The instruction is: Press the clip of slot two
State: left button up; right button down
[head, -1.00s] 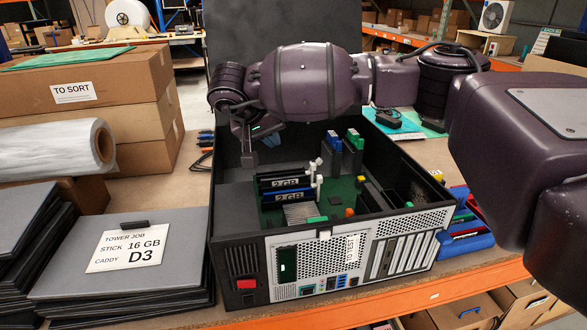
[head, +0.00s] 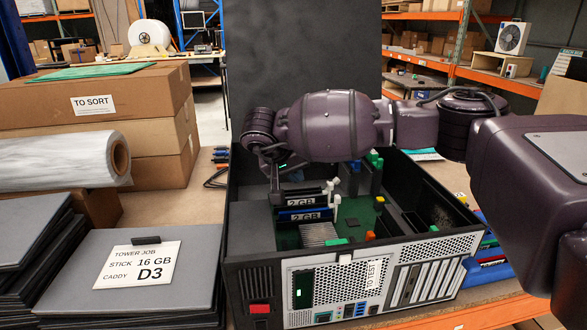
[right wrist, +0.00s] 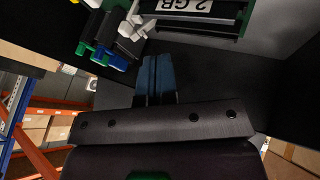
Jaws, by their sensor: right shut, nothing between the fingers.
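The open black computer tower (head: 237,215) stands on the bench with a green board inside. Two memory sticks marked 2 GB stand in its slots: a rear one (head: 300,203) and a front one (head: 304,216). White clips (head: 335,200) stand at their right ends; they also show in the right wrist view (right wrist: 130,25). I cannot tell which slot is numbered two. My right gripper (head: 275,197) is shut and empty, pointing down at the sticks' left end. Its blue-grey fingers (right wrist: 155,72) show side by side in the right wrist view. Whether they touch anything is unclear. My left gripper is out of view.
Blue and green connectors (head: 371,160) rise behind the sticks. The tower's walls surround the board closely. A job card (head: 137,263) reading 16 GB, caddy D3 lies on the grey stack at left. Cardboard boxes (head: 100,115) stand behind it.

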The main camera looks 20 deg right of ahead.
jog(key=x, duration=0.6)
jog(key=shift+s+d, duration=0.1)
jog(key=shift+s+d+r, duration=0.1)
jog(key=shift+s+d, duration=0.05)
jog(key=shift+d, duration=0.4)
jog(key=shift+s+d+r, duration=0.1)
jog(key=shift+s+d, duration=0.05)
jog(key=shift+d, duration=0.4)
jog(key=shift+s+d, duration=0.15)
jog(key=shift+d, duration=0.45)
